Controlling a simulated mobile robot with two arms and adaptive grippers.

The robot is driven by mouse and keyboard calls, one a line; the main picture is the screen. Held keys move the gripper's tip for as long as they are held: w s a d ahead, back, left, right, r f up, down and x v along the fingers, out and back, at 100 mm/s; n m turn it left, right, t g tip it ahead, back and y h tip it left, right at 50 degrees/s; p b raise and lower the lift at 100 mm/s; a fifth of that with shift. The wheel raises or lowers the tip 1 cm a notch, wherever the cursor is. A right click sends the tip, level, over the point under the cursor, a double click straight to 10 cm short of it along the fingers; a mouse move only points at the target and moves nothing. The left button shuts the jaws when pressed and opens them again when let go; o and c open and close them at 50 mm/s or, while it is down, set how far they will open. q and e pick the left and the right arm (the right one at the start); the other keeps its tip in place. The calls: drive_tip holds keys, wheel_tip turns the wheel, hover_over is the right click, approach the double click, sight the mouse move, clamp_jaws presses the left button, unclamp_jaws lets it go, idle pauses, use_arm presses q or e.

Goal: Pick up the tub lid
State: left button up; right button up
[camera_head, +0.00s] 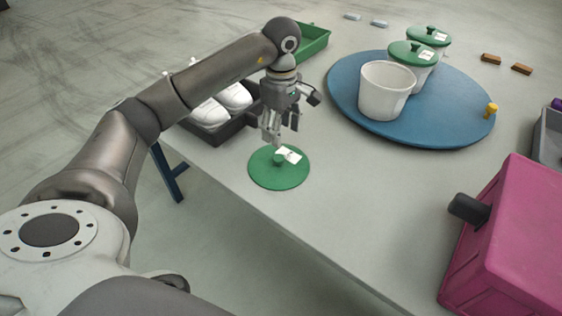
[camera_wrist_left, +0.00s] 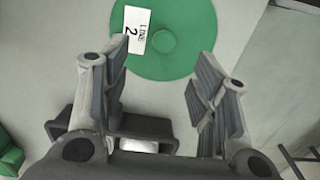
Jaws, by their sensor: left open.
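The green tub lid (camera_head: 265,175) is a flat round disc with a small knob and a white label, lying on the grey table near its front edge. It also shows in the left wrist view (camera_wrist_left: 190,52), where its label reads "LINE 2". My left gripper (camera_head: 283,138) is open and points down, above and slightly behind the lid. In the left wrist view, the two fingers (camera_wrist_left: 160,90) are spread apart with nothing between them, and the knob appears beyond the fingertips. My right gripper is not in view.
A blue round board (camera_head: 345,97) carries an open white tub (camera_head: 385,92) and lidded tubs behind it. A dark tray (camera_head: 235,130) with white shoes stands left of my gripper. A green tray (camera_head: 314,42) is behind. A magenta box (camera_head: 515,240) stands at right. The table's middle is clear.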

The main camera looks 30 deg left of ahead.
use_arm(q)
hover_over(279, 157)
drive_tip(key=f, duration=0.4)
drive_tip(key=shift+w+d+f+b, duration=0.1)
drive_tip(key=shift+d+f+b, duration=0.1)
drive_tip(key=shift+b, duration=0.2)
drive_tip(key=f, duration=0.3)
drive_tip(key=f+b, duration=0.1)
drive_tip(key=f, duration=0.2)
drive_tip(key=shift+s+a, duration=0.2)
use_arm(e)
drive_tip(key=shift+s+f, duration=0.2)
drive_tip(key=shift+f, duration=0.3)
use_arm(q)
drive_tip(key=shift+r, duration=0.1)
clamp_jaws()
